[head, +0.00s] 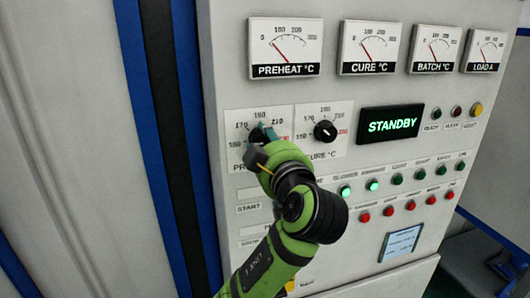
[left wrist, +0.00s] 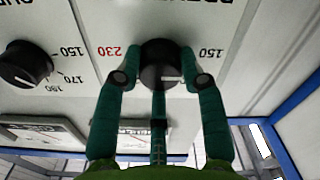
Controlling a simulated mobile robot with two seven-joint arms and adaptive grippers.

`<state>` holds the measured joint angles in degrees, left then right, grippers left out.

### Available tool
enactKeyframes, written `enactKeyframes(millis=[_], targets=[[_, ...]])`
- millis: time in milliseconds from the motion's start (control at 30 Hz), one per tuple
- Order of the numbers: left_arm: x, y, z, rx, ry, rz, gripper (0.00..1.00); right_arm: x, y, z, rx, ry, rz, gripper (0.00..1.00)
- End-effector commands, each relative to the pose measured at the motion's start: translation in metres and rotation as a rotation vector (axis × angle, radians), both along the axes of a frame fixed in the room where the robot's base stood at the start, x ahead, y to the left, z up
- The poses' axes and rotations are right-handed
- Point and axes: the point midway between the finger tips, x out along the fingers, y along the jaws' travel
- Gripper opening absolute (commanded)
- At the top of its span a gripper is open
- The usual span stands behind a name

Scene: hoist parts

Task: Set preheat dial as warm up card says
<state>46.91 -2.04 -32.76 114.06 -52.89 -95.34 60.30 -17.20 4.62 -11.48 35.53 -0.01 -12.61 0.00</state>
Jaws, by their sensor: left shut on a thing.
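The preheat dial (left wrist: 160,62) is a black round knob with a white mark on its lower right side in the left wrist view. Its scale shows a red 230 to the left and 150 to the right there, upside down. My left gripper (head: 262,136) is shut on this dial, a teal finger on each side, and hides most of it in the head view. It also shows in the left wrist view (left wrist: 161,78). A small pale card (head: 401,242) is low on the panel, its writing too small to read. My right gripper is out of view.
The black cure dial (head: 325,131) sits just right of the preheat dial. Above are several gauges, including the preheat gauge (head: 285,47). A green STANDBY display (head: 391,123) and rows of lamps and buttons lie to the right and below.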

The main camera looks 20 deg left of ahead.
Motion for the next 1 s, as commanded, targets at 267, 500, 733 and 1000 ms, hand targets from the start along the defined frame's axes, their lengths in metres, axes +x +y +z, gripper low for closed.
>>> enactKeyframes(millis=[267, 500, 733, 1000], targets=[[-0.0001, 0.0003, 0.0006, 0.2, 0.133, 0.002, 0.07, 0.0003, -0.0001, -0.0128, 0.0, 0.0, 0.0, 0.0], [0.0, -0.0001, 0.0027, 0.37, 0.244, 0.001, 0.07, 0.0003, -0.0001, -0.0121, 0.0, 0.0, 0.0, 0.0], [0.0001, -0.0003, 0.0038, 0.493, 0.325, 0.001, 0.07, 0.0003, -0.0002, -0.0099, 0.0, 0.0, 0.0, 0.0], [0.0, -0.0004, 0.0043, 0.571, 0.375, 0.002, 0.07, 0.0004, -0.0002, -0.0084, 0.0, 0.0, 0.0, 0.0]])
